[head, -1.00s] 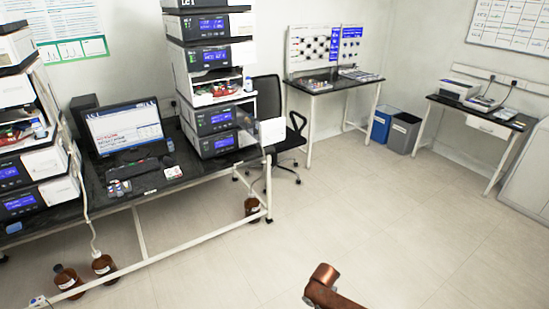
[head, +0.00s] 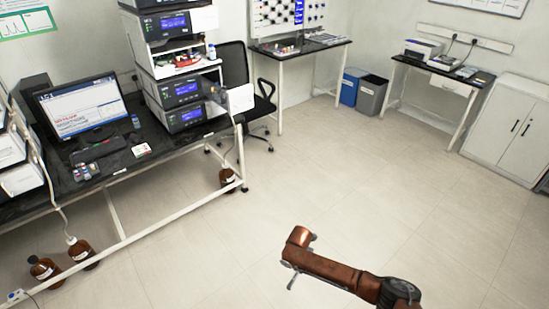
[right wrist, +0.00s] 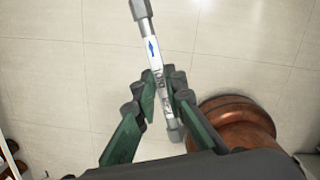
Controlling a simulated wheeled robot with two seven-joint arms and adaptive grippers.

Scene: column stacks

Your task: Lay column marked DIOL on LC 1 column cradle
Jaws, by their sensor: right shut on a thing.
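My right gripper (right wrist: 164,95) shows in the right wrist view, its dark green fingers shut on a slim metal column (right wrist: 152,50). The column has grey end fittings and a white label with a blue arrow; its lettering is too small to read surely. It is held in the air over the floor, tilted in the picture. In the head view my right arm reaches in from the bottom right, with its gripper not clearly visible. An instrument stack (head: 181,92) stands on the bench; I cannot make out a column cradle on it. My left gripper is out of view.
The black-topped bench (head: 110,168) with a monitor (head: 82,106) runs along the left. Brown bottles (head: 84,254) stand on the floor beneath it. A black chair (head: 240,75) stands beside the stack. Blue and grey bins (head: 370,95) stand further back. The middle floor is clear.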

